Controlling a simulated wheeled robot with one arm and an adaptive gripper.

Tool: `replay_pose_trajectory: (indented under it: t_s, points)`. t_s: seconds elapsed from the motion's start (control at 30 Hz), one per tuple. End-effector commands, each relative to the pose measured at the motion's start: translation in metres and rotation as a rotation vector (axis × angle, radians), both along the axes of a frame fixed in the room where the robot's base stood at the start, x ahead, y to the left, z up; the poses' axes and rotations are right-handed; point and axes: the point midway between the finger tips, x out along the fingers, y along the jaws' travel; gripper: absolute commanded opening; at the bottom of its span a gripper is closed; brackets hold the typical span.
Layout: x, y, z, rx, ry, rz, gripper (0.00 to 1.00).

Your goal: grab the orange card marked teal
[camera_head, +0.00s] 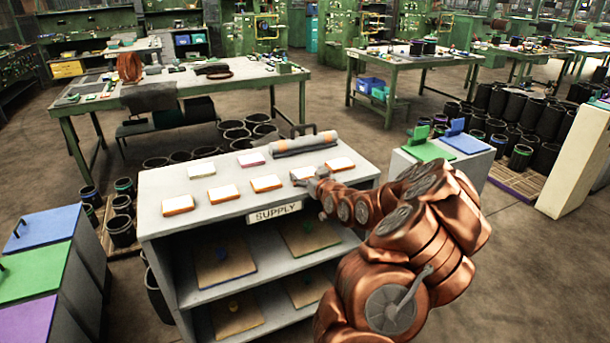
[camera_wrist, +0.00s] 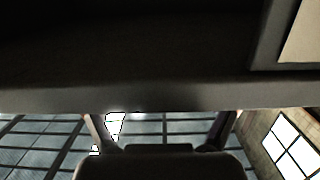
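Several white-topped cards lie flat on the grey supply shelf (camera_head: 165,240). Orange edges show on a front-left card (camera_head: 178,205), the one beside it (camera_head: 222,193), a third (camera_head: 266,183) and a back-right card (camera_head: 340,164). Another card (camera_head: 302,172) is partly hidden by my gripper (camera_head: 316,185). No teal mark is readable on any card. My gripper is low at the shelf's front edge, by that partly hidden card. In the wrist view my gripper (camera_wrist: 163,122) has its fingers spread, with nothing visibly held; a dark grey slab (camera_wrist: 150,95) fills the space ahead.
A grey roll (camera_head: 305,145) lies at the shelf's back edge. A pink-edged card (camera_head: 251,159) and a pale card (camera_head: 201,171) lie at the back left. The SUPPLY sign (camera_head: 275,212) hangs on the front edge. Lower shelves hold brown boards (camera_head: 225,270).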

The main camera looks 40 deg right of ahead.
Motion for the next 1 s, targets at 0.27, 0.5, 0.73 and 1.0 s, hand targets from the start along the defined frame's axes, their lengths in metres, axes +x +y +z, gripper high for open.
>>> replay_pose_trajectory:
  t_s: [0.27,0.5,0.73,1.0]
  points:
    - [0.0,0.0,0.0,0.0,0.0,0.0,0.53]
    - [0.0,0.0,0.001,0.0,0.0,0.0,0.53]
    - [0.0,0.0,0.012,-0.003,-0.001,0.0,0.53]
    - [0.001,0.0,0.034,-0.003,-0.003,0.0,0.53]
